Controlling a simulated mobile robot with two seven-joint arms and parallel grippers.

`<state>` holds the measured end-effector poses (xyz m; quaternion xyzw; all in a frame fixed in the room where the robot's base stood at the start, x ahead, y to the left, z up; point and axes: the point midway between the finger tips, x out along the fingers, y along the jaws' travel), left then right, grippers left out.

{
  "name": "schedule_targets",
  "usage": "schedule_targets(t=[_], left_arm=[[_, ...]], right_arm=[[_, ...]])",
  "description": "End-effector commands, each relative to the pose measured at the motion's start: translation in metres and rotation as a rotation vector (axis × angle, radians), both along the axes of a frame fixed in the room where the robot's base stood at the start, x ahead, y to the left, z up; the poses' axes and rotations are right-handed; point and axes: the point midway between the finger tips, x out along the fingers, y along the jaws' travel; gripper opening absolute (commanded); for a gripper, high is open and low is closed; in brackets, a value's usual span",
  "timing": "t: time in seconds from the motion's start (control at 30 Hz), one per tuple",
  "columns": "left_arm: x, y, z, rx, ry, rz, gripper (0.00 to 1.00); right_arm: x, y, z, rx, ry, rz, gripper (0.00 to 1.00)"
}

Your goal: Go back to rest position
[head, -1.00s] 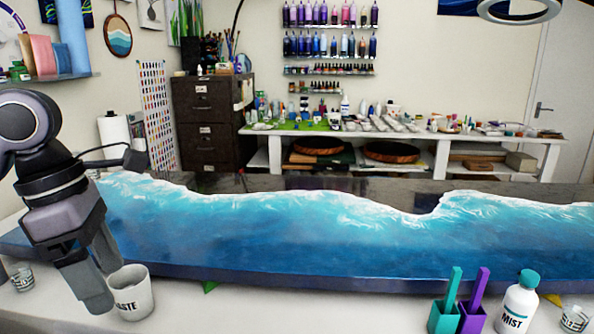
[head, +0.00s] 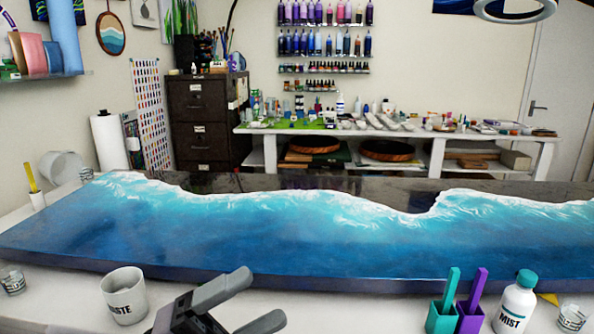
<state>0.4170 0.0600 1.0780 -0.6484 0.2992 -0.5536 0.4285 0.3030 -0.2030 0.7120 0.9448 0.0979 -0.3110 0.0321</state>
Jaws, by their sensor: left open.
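My left gripper (head: 252,306) is low in the head view, at the front edge of the table. Its two grey fingers are spread apart with nothing between them. It is to the right of the white waste cup (head: 124,297) and in front of the blue resin wave panel (head: 300,235). Most of the left arm is below the picture. My right gripper is not in view.
A teal holder (head: 443,316), a purple holder (head: 471,317) and a white mist bottle (head: 517,306) stand at the front right. Clear cups stand at the far left (head: 12,281) and far right (head: 572,318). White table (head: 370,312) between is bare.

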Motion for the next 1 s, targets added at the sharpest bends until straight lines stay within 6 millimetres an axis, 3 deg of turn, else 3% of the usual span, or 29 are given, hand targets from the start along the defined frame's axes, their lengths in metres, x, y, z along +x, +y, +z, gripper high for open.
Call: schedule_targets(t=[0.2,0.37,0.57,0.7,0.83,1.0], left_arm=[[0.030,0.040,-0.071,-0.241,0.503,0.252,0.77],[0.029,0.075,-0.148,-0.370,0.874,0.439,0.77],[-0.010,0.112,-0.251,-0.483,1.310,0.650,0.77],[-0.059,0.131,-0.315,-0.539,1.593,0.785,0.77],[-0.097,0.140,-0.351,-0.568,1.766,0.865,0.77],[-0.116,0.143,-0.366,-0.580,1.849,0.903,0.77]], right_arm=[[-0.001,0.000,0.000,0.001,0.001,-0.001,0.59],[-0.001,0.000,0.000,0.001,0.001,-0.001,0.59],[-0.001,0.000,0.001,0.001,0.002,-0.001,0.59],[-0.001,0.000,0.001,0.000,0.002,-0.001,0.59],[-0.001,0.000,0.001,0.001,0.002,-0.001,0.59],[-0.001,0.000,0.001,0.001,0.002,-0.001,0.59]])
